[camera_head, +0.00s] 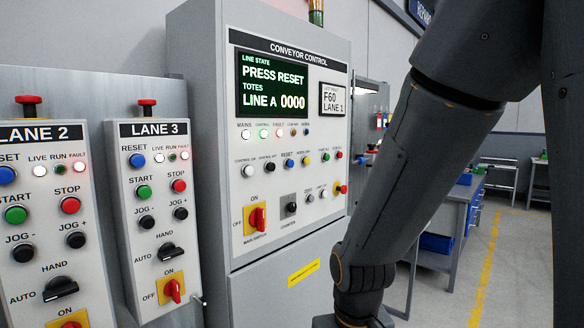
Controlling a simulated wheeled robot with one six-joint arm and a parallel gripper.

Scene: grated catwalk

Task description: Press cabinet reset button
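The grey conveyor control cabinet (200,90) stands upright in the middle of the view. Its screen (273,84) reads "LINE STATE PRESS RESET, TOTES LINE A 0000". Below a row of indicator lamps is a row of buttons. The blue cabinet reset button (288,163) sits in that row under a "RESET" label, right of a black button (270,167). Nothing covers it. My dark arm comes down from the upper right to a wrist joint near the bottom edge, in front of the cabinet's lower right. My gripper is out of the frame.
The Lane 3 box (153,215) and Lane 2 box (44,235) stand left of the cabinet, each with its own blue reset button (137,160) and red top knob. A red-on-yellow main switch (256,219) is below the button row. A workbench (455,205) stands right, beyond my arm.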

